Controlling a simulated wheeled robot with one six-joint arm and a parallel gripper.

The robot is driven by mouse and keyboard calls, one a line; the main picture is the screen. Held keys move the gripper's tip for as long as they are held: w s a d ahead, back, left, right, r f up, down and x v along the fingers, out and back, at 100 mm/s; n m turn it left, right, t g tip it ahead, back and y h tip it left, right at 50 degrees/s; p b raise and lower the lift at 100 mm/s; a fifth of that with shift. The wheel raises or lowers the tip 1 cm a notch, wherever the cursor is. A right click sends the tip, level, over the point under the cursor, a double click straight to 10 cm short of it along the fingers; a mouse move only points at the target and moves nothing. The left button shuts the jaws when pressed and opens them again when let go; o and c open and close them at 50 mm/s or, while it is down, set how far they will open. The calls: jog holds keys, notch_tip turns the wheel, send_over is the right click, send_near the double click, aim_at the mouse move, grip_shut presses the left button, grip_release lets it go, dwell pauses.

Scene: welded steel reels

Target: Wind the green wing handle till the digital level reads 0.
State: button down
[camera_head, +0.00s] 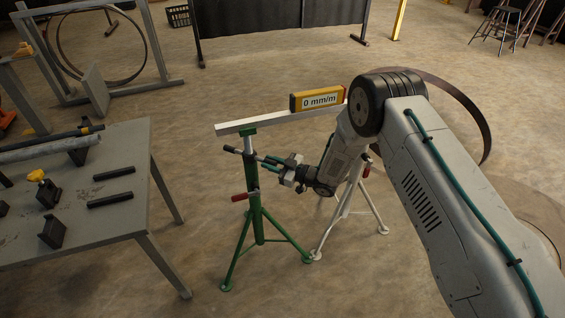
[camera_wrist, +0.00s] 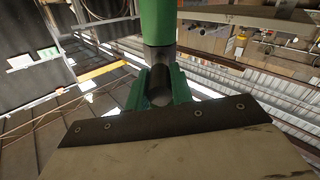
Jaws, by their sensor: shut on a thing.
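The digital level (camera_head: 318,99), a yellow and dark box, lies on a pale bar (camera_head: 262,122) and reads 0 mm/m. The bar rests on a green tripod stand (camera_head: 258,215) at its left. The wing handle (camera_head: 238,150) crosses that stand just below its top, with a dark free end to the left. My gripper (camera_head: 270,161) comes from the right and is shut on the handle's near arm. In the wrist view, the dark round handle end (camera_wrist: 160,84) sits between two green finger pieces, below the green post.
A pale stand with a red lever (camera_head: 346,200) is close behind my wrist. A grey table (camera_head: 115,215) with clamps and bars stands at the left. The floor in front of the green stand is clear.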

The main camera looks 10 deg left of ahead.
dwell(0.3)
jog(key=c, duration=1.2)
grip_release()
jog(key=shift+c, duration=0.2)
jog(key=v, duration=0.7)
jog(key=shift+d, duration=0.35)
